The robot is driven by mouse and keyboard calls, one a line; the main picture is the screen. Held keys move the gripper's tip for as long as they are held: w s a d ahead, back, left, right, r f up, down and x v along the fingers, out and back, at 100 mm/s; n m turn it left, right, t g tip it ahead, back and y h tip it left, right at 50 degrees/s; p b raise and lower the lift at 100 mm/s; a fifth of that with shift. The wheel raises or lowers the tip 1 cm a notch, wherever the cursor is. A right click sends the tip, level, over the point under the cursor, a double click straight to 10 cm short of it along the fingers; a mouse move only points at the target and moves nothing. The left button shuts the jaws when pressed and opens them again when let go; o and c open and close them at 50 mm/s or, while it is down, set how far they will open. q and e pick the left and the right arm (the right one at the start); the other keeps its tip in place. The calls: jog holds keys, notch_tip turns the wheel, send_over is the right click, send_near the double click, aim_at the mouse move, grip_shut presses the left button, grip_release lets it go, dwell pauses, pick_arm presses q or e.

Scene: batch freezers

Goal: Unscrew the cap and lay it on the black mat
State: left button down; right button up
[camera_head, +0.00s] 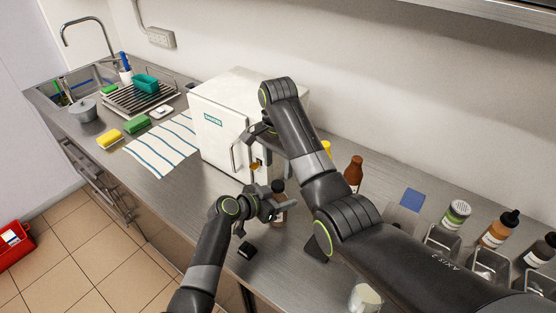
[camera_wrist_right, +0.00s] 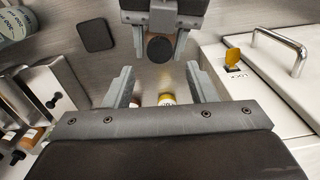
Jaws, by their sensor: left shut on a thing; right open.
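My left gripper (camera_head: 274,207) is shut on a small brown bottle (camera_head: 281,216) with a dark cap (camera_head: 278,186), held upright over the counter in front of the white freezer. In the right wrist view the round dark cap (camera_wrist_right: 160,48) shows between the left gripper's fingers. My right gripper (camera_wrist_right: 160,88) is open and empty, apart from the cap. In the head view the right gripper (camera_head: 258,135) is above and behind the bottle, by the freezer door. The black mat (camera_head: 317,250) lies on the counter, partly hidden by my right arm; the right wrist view shows it whole (camera_wrist_right: 97,36).
The white freezer (camera_head: 222,125) with its door handle stands close behind the grippers. A yellow-topped bottle (camera_head: 327,148) and a brown bottle (camera_head: 354,173) stand by the wall. Several bottles in metal holders and a white mug (camera_head: 364,299) are at right. A striped towel (camera_head: 163,146) lies left.

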aim_at(278, 184)
jog(key=m, duration=0.1)
jog(key=r+m, duration=0.1)
jog(key=m, duration=0.1)
jog(key=shift+r, duration=0.25)
jog(key=shift+f, duration=3.95)
jog(key=shift+c, duration=0.4)
jog(key=c, duration=0.9)
jog(key=n, duration=0.6)
jog(key=shift+n, duration=0.3)
jog(key=o, duration=1)
jog(key=shift+o, duration=0.2)
jog(key=shift+r, duration=0.1)
